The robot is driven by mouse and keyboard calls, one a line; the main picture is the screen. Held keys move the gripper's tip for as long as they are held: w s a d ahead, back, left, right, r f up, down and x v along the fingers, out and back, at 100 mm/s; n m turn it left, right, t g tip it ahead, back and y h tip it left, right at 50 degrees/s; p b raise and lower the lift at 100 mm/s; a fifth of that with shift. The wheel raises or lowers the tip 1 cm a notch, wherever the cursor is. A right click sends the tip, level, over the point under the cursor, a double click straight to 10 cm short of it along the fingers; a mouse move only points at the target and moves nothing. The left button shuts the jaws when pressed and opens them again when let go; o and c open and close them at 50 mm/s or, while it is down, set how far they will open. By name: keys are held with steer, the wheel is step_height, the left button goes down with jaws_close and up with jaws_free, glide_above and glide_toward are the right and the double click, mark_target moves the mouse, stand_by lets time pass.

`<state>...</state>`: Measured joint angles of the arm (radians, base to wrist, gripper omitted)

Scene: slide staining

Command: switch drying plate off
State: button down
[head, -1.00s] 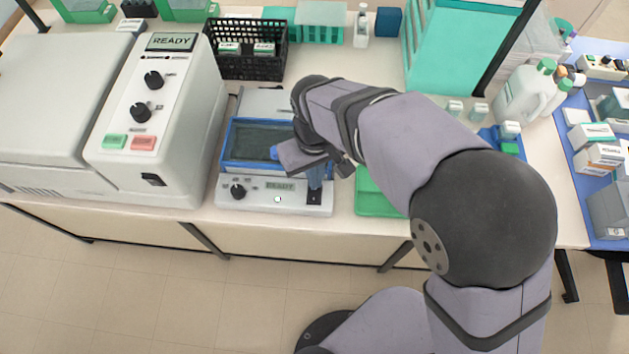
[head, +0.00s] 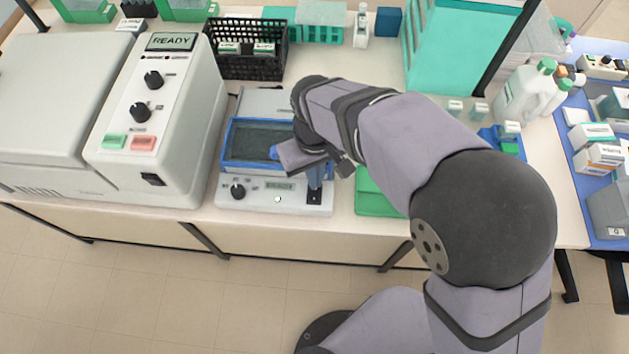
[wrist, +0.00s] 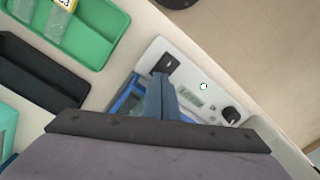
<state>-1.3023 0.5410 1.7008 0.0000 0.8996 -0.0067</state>
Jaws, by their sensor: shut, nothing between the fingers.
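The drying plate (head: 225,197) is a pale bench unit with a blue-framed dark top. Its front panel has a black knob (head: 238,191), a small display (head: 280,185), a pale round button or light (head: 277,199) and a black rocker switch (head: 314,198) at the right end. In the wrist view the switch (wrist: 166,62) shows just beyond my fingertips. My gripper (head: 315,187) is shut and empty, pointing down at the switch. The wrist view shows its blue fingers (wrist: 162,84) together close to the switch; I cannot tell if they touch it. The display text is too small to read surely.
A large grey machine (head: 205,115) with a READY screen stands close on the left. A green tray (head: 375,200) lies right of the drying plate, partly behind my arm. A black basket (head: 248,65) stands behind. The table's front edge is just before the panel.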

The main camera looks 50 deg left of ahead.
steer(key=shift+f+b, duration=0.4)
steer(key=shift+f, duration=0.35)
stand_by(0.3)
steer(key=shift+r, duration=0.15)
step_height(320, 180, up, 7)
steer(key=p, duration=0.6)
stand_by(0.4)
stand_by(0.3)
